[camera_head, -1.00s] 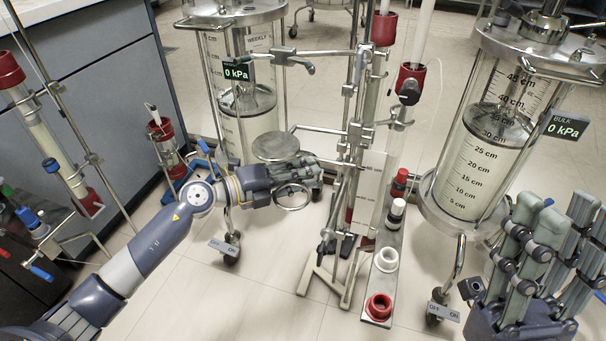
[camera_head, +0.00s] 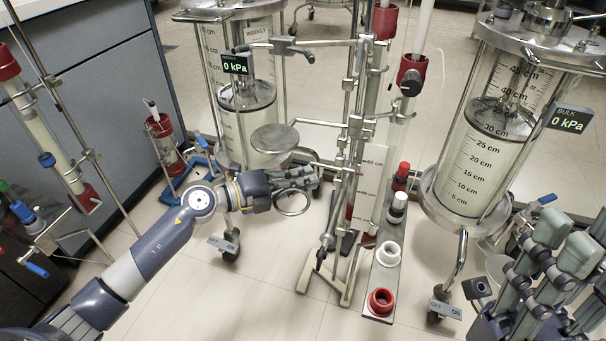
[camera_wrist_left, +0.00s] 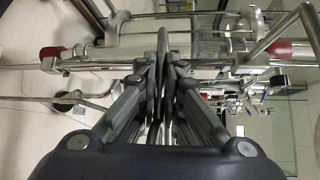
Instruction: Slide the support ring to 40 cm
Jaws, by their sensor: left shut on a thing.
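The support ring (camera_head: 293,203) is a thin metal ring on the left side of the metal stand (camera_head: 351,120). My left gripper (camera_head: 312,178) is shut on it; the fingers cover part of the ring and its rod. In the left wrist view, a thin metal edge (camera_wrist_left: 164,45) shows between the closed fingers (camera_wrist_left: 164,85). A white scale card (camera_head: 369,190) with cm marks, 60 cm near its top, stands behind the stand. I cannot tell which mark the ring is level with. My right gripper (camera_head: 552,270) is at the lower right, fingers apart, partly cut off.
A round metal plate (camera_head: 274,138) sits on the stand above my left gripper. Large glass columns stand at the left (camera_head: 245,95) and right (camera_head: 490,140). A narrow tray (camera_head: 377,309) with red and white caps lies right of the stand.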

